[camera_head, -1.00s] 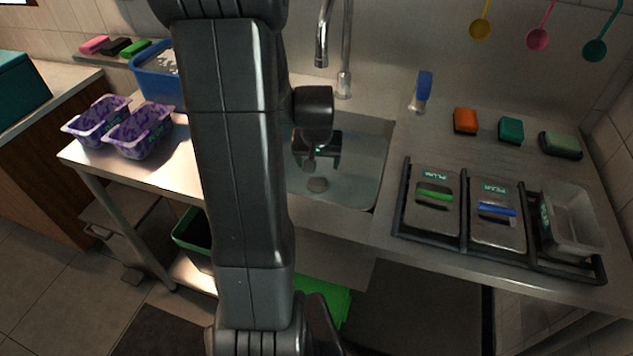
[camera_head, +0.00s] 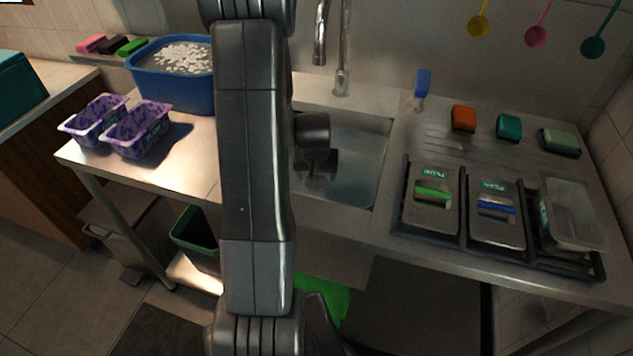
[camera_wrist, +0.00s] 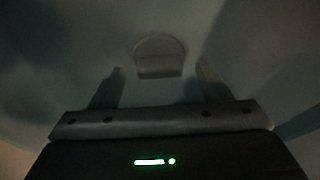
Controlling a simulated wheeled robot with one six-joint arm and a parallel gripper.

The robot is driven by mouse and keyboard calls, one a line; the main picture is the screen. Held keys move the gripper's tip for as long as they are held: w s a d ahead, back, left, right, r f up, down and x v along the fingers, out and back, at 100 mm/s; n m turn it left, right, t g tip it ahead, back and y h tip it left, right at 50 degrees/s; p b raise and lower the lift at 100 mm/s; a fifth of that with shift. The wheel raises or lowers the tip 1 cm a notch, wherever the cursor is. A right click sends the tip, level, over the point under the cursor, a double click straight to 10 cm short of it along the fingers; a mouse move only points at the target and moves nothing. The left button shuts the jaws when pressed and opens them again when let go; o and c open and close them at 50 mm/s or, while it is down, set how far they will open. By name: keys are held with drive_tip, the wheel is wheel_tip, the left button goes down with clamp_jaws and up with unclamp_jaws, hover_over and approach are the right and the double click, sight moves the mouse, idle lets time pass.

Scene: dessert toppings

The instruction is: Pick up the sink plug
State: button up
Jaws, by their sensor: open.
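The sink plug (camera_wrist: 160,55) is a small, dim, rounded grey piece in the wrist view. It lies on the sink floor, just beyond and between my fingertips. My gripper (camera_wrist: 160,69) is open, one finger on each side of the view, with nothing held. In the head view my gripper (camera_head: 317,178) is down inside the sink basin (camera_head: 368,160), low near its floor. There it covers the plug, which I cannot make out. The wrist view is dark, so the exact gap between fingers and plug is hard to tell.
The basin walls surround my gripper. The faucet (camera_head: 343,60) stands behind the sink. A blue tub (camera_head: 172,90) and purple containers (camera_head: 138,130) are left. The drainboard (camera_head: 440,140) has free room.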

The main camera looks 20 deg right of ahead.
drive_tip(key=shift+c, duration=0.4)
drive_tip(key=c, duration=1)
